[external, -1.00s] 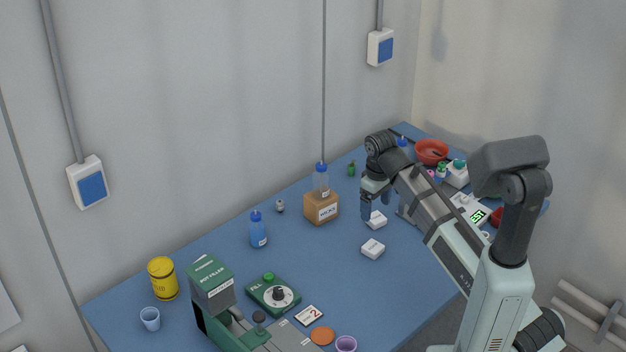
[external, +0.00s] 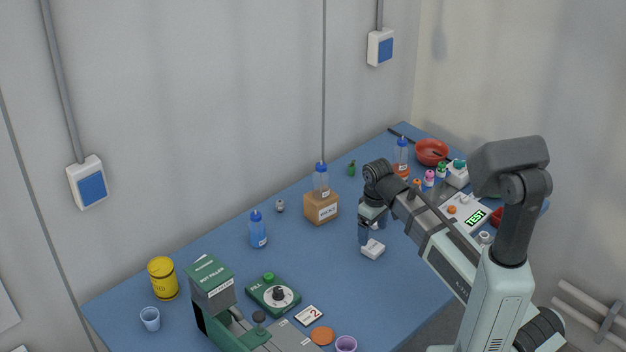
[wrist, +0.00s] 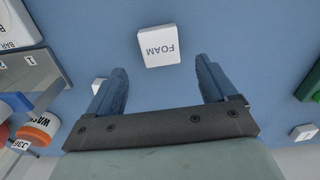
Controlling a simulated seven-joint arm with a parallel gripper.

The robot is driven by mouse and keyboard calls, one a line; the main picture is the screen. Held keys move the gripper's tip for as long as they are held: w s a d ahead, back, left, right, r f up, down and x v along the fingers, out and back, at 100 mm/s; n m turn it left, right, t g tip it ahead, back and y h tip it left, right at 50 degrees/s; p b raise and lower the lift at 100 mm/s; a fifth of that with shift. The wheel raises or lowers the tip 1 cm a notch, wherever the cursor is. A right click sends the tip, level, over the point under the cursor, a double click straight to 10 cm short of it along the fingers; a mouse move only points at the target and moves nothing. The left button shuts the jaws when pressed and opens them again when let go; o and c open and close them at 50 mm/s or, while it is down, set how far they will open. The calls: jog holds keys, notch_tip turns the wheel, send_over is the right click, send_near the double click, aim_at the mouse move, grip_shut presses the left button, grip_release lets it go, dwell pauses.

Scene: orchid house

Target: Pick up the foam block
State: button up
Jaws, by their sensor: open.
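The foam block (wrist: 158,47) is a small white block with FOAM on its top, upside down in the wrist view. It lies flat on the blue bench, just beyond the fingertips and roughly between their lines. In the external view a white block, apparently the same foam block (external: 373,249), sits just below and in front of my gripper (external: 372,236). My gripper (wrist: 160,75) is open and empty, its fingers pointing down. In the external view I cannot tell the exact height gap between fingertips and block.
Another white block (wrist: 100,85) is partly hidden behind the left finger in the wrist view. A brown box (external: 321,208) with a bottle stands left of my gripper. A tester (external: 464,212) and several bottles stand to the right. The bench front of the block is clear.

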aim_at(372, 245)
jog(key=shift+s+f, duration=0.15)
jog(key=shift+f, duration=2.4)
jog(key=c, duration=1.1)
jog(key=shift+r, duration=5)
